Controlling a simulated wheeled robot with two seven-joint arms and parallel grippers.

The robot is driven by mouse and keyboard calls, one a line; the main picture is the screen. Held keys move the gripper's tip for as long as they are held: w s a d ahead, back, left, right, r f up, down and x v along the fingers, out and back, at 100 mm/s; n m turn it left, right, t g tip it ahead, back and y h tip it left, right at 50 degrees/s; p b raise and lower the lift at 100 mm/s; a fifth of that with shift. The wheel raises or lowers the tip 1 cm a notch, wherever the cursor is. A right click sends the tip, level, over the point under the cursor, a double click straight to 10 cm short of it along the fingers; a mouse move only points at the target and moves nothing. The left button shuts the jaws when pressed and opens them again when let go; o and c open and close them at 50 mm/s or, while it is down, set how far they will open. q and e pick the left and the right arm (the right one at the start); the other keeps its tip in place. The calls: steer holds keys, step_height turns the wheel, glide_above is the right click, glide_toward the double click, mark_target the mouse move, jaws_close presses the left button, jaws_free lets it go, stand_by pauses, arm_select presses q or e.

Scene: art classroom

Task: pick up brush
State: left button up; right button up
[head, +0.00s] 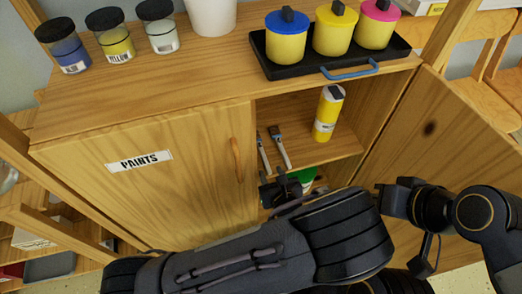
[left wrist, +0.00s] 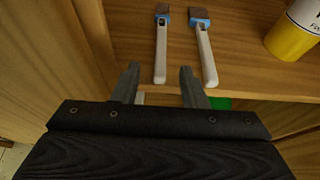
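Two brushes with white handles, blue collars and dark heads lie side by side on the cabinet's shelf. The left brush (head: 263,152) also shows in the left wrist view (left wrist: 160,50); the right brush (head: 280,150) shows there too (left wrist: 204,55). My left gripper (head: 281,188) is at the shelf's front edge; in the left wrist view its fingers (left wrist: 160,72) are apart and empty. The left brush's handle end appears between the fingertips, the right brush's handle just beyond the right finger. My right arm's end (head: 390,201) is by the open door; its fingers are unclear.
A yellow bottle (head: 327,114) stands right of the brushes. A green object (head: 303,176) sits below the shelf. The open door (head: 440,135) bounds the right, the closed PAINTS door (head: 150,190) the left. Jars and a black tray (head: 385,53) with lidded pots stand on top.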

mark_target(262, 151)
arm_select(q)
steer(key=shift+x, duration=1.45)
jaws_close()
arm_select(e)
steer(key=shift+f, duration=0.45)
arm_select(q)
steer(key=shift+d, duration=0.1)
